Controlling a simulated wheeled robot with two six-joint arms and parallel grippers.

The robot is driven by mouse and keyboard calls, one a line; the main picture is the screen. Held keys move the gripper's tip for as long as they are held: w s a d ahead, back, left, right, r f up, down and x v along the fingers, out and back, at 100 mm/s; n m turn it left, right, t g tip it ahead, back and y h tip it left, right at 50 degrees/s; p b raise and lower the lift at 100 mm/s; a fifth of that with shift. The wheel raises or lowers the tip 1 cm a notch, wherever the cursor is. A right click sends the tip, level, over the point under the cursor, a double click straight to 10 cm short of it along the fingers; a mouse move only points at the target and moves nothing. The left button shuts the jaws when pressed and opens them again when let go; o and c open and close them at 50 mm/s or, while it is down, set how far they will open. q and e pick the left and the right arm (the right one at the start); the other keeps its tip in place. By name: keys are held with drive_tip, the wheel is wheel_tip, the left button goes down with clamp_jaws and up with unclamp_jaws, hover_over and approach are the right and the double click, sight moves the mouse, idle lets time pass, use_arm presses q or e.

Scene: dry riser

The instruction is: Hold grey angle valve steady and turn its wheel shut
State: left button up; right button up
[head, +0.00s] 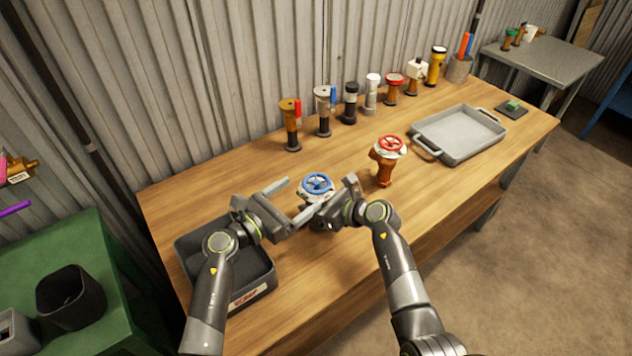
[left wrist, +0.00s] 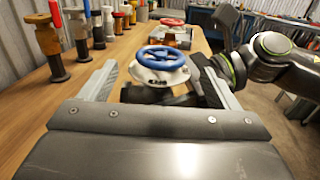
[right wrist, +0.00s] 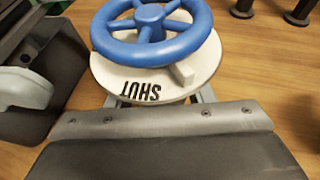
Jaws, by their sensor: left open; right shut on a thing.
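The grey angle valve (head: 316,197) stands upright on the bench, with a blue handwheel (head: 318,183) on top. In the right wrist view the wheel (right wrist: 152,30) sits above a pale plate (right wrist: 110,75) lettered SHUT; a small pale pointer (right wrist: 183,73) lies to the right of the word. My right gripper (head: 326,208) is shut on the valve's body below the plate; its grip is mostly hidden. My left gripper (head: 291,201) is open and empty, left of the valve. In the left wrist view the valve shows ahead, between the open fingers (left wrist: 158,85).
A red-wheeled brass valve (head: 386,165) stands to the right. A grey tray (head: 458,135) lies beyond it. Several fittings (head: 350,104) line the back wall. A dark bin (head: 255,268) sits under my left arm. Bare wood lies between the valves and the back row.

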sight(315, 181)
use_arm(q)
drive_tip(key=x, duration=0.6)
drive_tip(key=shift+w+d, duration=0.2)
drive_tip(key=shift+d, duration=0.1)
drive_tip(key=shift+c, duration=0.4)
drive_tip(key=c, duration=0.9)
drive_tip(key=shift+f+g, duration=0.1)
drive_tip(key=shift+g, duration=0.2)
drive_tip(key=m+g+h, duration=0.3)
drive_tip(key=g, duration=0.1)
drive_tip(key=shift+w+m, duration=0.1)
drive_tip(key=shift+m, duration=0.2)
drive_tip(key=shift+m+g+h, duration=0.9)
drive_tip(key=shift+m+g, duration=0.9)
drive_tip(key=shift+g, duration=0.9)
use_arm(e)
drive_tip(key=shift+a, duration=0.1)
use_arm(q)
drive_tip(key=shift+g, duration=0.4)
drive_tip(key=shift+a, duration=0.1)
